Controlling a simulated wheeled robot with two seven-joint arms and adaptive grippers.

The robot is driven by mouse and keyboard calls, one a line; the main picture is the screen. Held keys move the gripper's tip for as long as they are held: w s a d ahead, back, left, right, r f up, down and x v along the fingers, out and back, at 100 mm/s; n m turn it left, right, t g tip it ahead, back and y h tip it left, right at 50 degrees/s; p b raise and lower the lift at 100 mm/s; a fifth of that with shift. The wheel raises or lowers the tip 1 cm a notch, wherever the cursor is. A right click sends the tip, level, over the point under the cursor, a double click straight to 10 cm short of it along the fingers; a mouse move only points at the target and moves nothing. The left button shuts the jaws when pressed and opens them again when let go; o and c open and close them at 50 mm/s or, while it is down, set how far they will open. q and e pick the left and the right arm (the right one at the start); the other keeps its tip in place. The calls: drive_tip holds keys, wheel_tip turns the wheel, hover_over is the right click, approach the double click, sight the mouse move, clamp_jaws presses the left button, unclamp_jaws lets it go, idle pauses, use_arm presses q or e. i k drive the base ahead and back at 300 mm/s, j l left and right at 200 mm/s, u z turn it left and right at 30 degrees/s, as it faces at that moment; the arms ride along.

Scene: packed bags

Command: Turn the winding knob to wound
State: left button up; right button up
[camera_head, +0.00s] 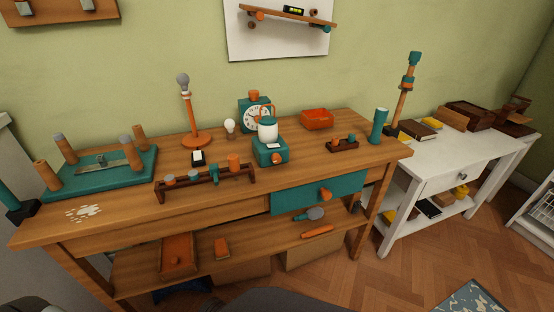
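A teal clock (244,107) with a round white face stands at the back middle of the wooden workbench. An orange knob (253,94) sits on its top; I cannot tell whether this is the winding knob. A teal appliance (270,155) with a white jar (267,131) stands in front of the clock and hides part of its face. The clock's sides and back are hidden. No setting or "wound" mark is readable at this size. Neither of my grippers shows in the head view.
The workbench (120,220) also holds an orange lamp (190,115), a light bulb (230,127), a wooden rack (205,188), a teal board with posts (75,178) and an orange tray (317,119). A teal drawer (300,197) is below. A white table (440,155) stands right.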

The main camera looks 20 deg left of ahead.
sight(276, 158)
drive_tip(key=i+l+u, duration=0.2)
drive_tip(key=l+u, duration=0.25)
drive_tip(key=l, duration=0.2)
drive_tip(key=i+l+u, duration=0.1)
drive_tip(key=l+u, duration=0.3)
drive_tip(key=l, duration=0.25)
drive_tip(key=l+u, duration=0.45)
drive_tip(key=l, duration=0.25)
